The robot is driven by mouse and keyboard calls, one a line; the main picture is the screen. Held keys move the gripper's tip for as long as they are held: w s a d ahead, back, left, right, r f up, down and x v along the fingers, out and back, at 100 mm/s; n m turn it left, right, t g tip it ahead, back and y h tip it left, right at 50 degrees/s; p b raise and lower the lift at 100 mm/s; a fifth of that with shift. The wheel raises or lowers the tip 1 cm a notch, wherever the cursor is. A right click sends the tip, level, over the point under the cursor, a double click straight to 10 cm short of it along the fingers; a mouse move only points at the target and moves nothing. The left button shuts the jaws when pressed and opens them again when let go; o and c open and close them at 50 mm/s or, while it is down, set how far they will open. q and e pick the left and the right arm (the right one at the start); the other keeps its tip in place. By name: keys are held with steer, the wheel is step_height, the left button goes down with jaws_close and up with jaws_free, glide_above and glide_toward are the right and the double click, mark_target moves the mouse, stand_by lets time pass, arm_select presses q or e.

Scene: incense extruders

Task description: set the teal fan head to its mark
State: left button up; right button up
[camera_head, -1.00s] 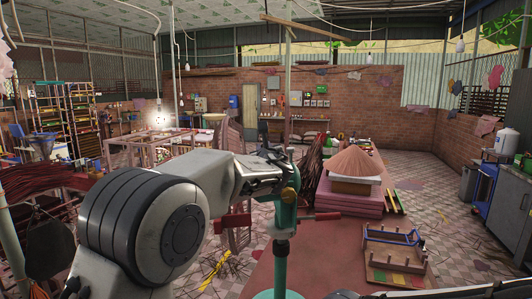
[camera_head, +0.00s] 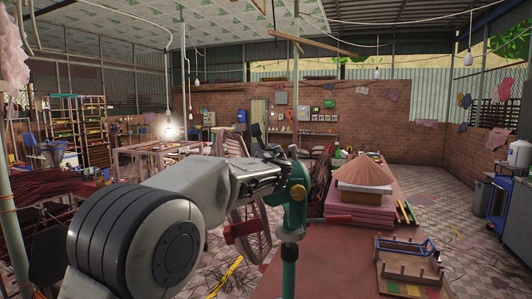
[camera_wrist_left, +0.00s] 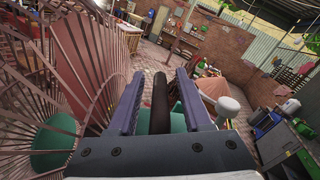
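The teal fan head (camera_head: 296,192) sits on a slim teal stand (camera_head: 288,270) in the head view. Its wire cage (camera_head: 254,228) hangs to its left, partly hidden by my left arm; the cage (camera_wrist_left: 82,60) also fills the left of the left wrist view. A brass-coloured disc (camera_head: 298,193) is on the head's side. My left gripper (camera_wrist_left: 160,78) is at the fan head. Its fingers are apart, on either side of a dark rod (camera_wrist_left: 160,105), with gaps visible on both sides. My right gripper is out of view. I cannot make out a mark for certain.
Red bars (camera_head: 243,229) stick out by the stand. Tiled floor is open beyond the table.

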arm_select(q)
steer(key=shift+s+b, duration=0.3)
steer(key=s+b, duration=0.4)
steer(key=s, duration=0.5)
steer(key=shift+s+d, duration=0.4)
steer(key=shift+d, duration=0.05)
